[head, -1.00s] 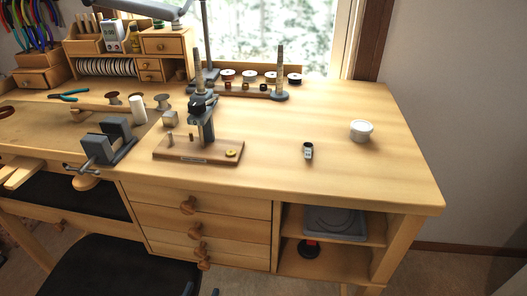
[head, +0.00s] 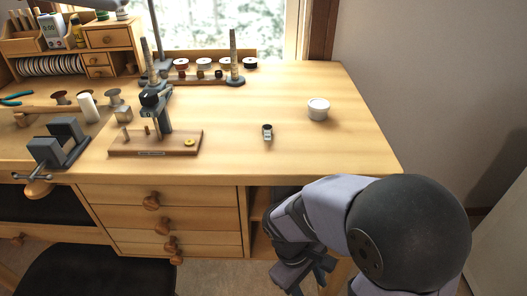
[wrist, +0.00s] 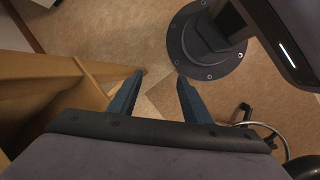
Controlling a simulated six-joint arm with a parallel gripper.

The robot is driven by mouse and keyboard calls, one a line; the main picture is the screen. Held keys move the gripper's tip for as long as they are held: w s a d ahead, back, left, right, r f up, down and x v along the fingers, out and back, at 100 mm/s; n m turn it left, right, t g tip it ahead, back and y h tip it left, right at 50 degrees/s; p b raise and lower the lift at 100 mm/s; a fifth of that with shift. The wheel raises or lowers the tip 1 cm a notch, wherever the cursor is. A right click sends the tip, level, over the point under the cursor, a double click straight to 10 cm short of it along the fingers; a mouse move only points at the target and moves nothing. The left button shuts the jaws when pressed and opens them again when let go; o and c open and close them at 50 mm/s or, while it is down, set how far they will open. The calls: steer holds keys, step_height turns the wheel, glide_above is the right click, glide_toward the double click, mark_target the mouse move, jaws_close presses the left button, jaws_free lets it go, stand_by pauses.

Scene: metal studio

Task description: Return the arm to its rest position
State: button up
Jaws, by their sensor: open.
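My gripper (wrist: 160,85) shows in the wrist view with its two dark fingers apart and nothing between them. It points down toward the floor, beside the wooden side of the bench (wrist: 40,85). In the head view my arm is folded at the lower right, in front of the bench's right front corner. My gripper (head: 318,278) hangs low there, below the benchtop level, and its fingertips are hard to make out. It touches nothing that I can see.
A dark chair (head: 95,270) stands in front of the drawers. The benchtop's right part is mostly clear.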

steer(key=d+r+m+y+p, duration=0.1)
steer(key=r+m+p, duration=0.3)
steer(key=r+p, duration=0.9)
steer(key=s+d+r+m+t+y+p, duration=0.1)
steer(key=r+m+p, duration=0.3)
steer(key=r+p, duration=0.9)
step_height(320, 180, up, 3)
steer(key=shift+d+r+m+y, duration=0.1)
steer(key=shift+d+m+y, duration=0.2)
steer(key=shift+d+y, duration=0.55)
steer(key=shift+a, duration=0.1)
